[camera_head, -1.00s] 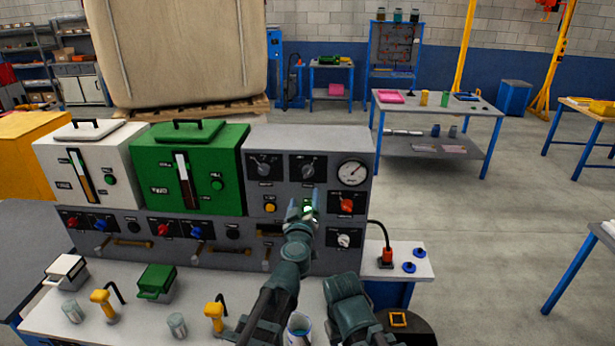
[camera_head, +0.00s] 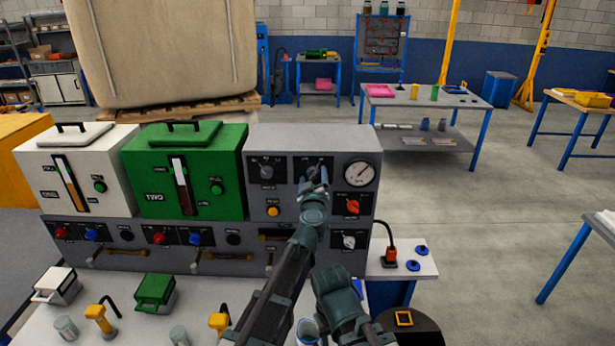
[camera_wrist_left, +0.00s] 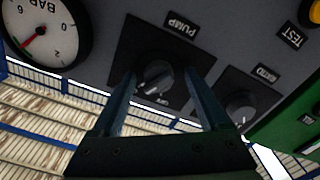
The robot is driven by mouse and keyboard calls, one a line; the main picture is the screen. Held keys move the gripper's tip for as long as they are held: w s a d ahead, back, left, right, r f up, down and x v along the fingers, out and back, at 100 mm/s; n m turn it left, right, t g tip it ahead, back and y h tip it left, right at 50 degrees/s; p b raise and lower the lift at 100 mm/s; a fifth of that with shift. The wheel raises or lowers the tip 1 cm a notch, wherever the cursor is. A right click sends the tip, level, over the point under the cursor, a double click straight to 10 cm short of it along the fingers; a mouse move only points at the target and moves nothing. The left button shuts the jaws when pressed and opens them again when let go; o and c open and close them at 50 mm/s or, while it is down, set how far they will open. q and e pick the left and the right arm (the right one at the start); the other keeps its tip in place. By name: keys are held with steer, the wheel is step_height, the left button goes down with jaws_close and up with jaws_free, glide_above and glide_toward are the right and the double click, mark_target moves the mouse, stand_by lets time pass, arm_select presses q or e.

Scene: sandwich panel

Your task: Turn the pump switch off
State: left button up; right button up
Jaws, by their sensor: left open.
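The pump switch is a dark round knob on a black plate labelled PUMP, in the upper part of the grey panel (camera_head: 340,136). In the head view the pump switch (camera_head: 313,169) is partly hidden behind my left gripper (camera_head: 314,188). In the left wrist view, which is upside down, the pump knob (camera_wrist_left: 154,77) sits between the two open fingers of my left gripper (camera_wrist_left: 161,82). An OFF mark shows beside the knob. I cannot tell clearly which way the knob points, or whether the fingers touch it.
A ratio knob (camera_head: 266,170) and a yellow test button (camera_head: 273,211) are left of the pump switch. A pressure gauge (camera_head: 360,174) and a red-orange knob (camera_head: 353,206) are to its right. A green hopper (camera_head: 227,160) adjoins the panel on the left.

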arm_select(q)
steer(key=shift+s+d, duration=0.1)
steer(key=shift+c, duration=0.5)
jaws_close()
steer(key=shift+n, duration=0.3)
steer(key=n, duration=0.5)
steer(key=shift+n, duration=0.3)
steer(key=n, duration=0.5)
steer(key=shift+n, duration=0.3)
